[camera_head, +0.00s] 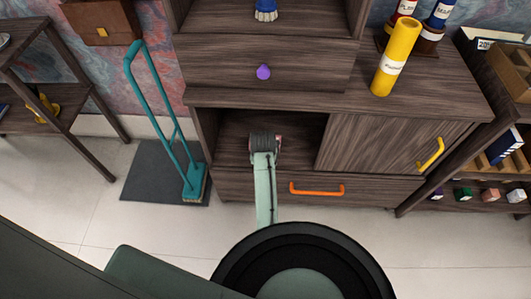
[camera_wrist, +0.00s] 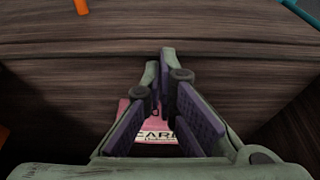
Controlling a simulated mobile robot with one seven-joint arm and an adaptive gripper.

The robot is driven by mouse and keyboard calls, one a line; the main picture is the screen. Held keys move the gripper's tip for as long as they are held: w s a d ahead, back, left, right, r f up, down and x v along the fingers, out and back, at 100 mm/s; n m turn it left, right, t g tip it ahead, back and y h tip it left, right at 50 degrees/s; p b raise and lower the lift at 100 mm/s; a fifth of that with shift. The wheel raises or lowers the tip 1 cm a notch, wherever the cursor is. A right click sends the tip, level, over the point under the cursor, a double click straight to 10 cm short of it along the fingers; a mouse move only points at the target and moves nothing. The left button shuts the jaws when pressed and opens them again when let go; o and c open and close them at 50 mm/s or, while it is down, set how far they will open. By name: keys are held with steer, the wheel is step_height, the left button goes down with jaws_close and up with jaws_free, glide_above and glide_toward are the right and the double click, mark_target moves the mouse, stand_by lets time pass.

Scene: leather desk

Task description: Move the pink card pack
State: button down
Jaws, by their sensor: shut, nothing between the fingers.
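The pink card pack (camera_wrist: 155,136) shows in the wrist view, low in the middle. Its dark "CARD" lettering is partly visible between the fingers, and the fingers and gripper body hide much of it. My gripper (camera_wrist: 162,60) is shut, with its fingertips together and empty. The fingers overlap the pack in the picture; I cannot tell whether they touch it. In the head view my wrist is in the mouth of the cabinet's open compartment (camera_head: 230,130). The fingers and the pack cannot be made out there.
A sliding door with a yellow handle (camera_head: 431,154) closes the compartment's right side. A drawer with an orange handle (camera_head: 316,189) is below. A yellow tube (camera_head: 396,58) and purple object (camera_head: 263,72) are above. Dark wood surrounds the gripper.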

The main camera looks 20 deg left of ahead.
steer(key=shift+w+a+r, duration=0.1)
steer(key=shift+w+a, duration=0.2)
steer(key=shift+w, duration=0.65)
steer(key=shift+w+a+r, duration=0.1)
steer(key=shift+w+a, duration=0.15)
steer(key=shift+w, duration=0.7)
